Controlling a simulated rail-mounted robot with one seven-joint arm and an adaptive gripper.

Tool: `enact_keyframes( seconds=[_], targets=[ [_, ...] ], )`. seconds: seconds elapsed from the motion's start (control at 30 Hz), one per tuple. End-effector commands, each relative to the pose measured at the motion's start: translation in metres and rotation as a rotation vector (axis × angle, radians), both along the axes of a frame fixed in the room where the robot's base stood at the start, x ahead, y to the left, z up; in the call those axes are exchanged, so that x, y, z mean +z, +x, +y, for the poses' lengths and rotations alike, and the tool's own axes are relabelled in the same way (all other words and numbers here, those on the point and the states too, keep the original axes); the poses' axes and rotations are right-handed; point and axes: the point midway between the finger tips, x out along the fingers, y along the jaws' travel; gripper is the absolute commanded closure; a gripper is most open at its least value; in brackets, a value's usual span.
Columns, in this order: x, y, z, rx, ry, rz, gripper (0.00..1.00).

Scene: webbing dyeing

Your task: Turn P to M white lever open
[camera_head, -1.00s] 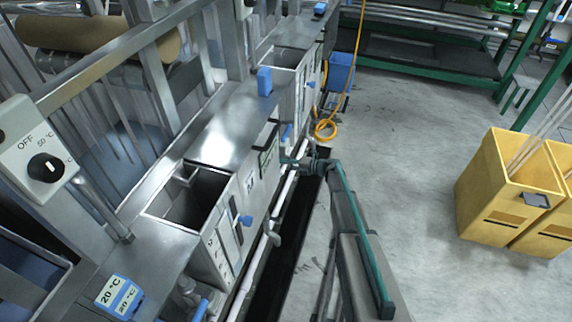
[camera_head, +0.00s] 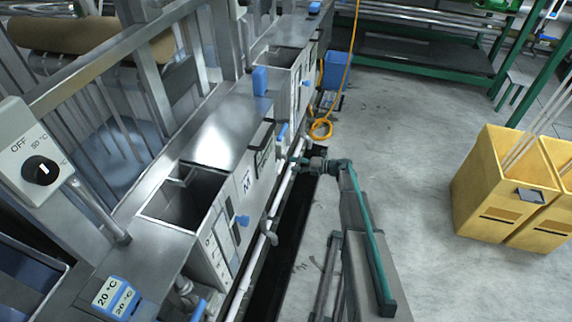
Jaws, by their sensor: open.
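The steel tank front with the M label (camera_head: 246,184) stands left of my arm. A white pipe (camera_head: 280,190) runs low along the tank fronts. I cannot clearly pick out the white lever between P and M; it is small or hidden near my gripper. My gripper (camera_head: 295,161) is open, small in the view, close beside the tank front and near the white pipe, to the upper right of the M label. I cannot tell whether it touches anything. A blue valve handle (camera_head: 244,220) sits on the tank front below the M label.
An open steel tank (camera_head: 183,205) lies left of the M label. A dark floor channel (camera_head: 297,235) runs beside the pipe. A yellow hose (camera_head: 321,128) hangs beyond my gripper. Yellow bins (camera_head: 490,185) stand at the right. The grey floor between is clear.

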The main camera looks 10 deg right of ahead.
Motion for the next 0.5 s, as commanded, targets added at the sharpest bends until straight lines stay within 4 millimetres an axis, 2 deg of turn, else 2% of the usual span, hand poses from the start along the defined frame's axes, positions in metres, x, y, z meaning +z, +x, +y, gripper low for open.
enact_keyframes(
  seconds=[0.03, 0.2, 0.5],
  targets=[
    [0.003, -0.005, -0.010, -0.003, 0.000, -0.001, 0.53],
    [0.008, -0.016, -0.034, -0.002, 0.000, 0.001, 0.53],
    [0.011, -0.023, -0.049, 0.000, 0.000, 0.001, 0.53]
  ],
)
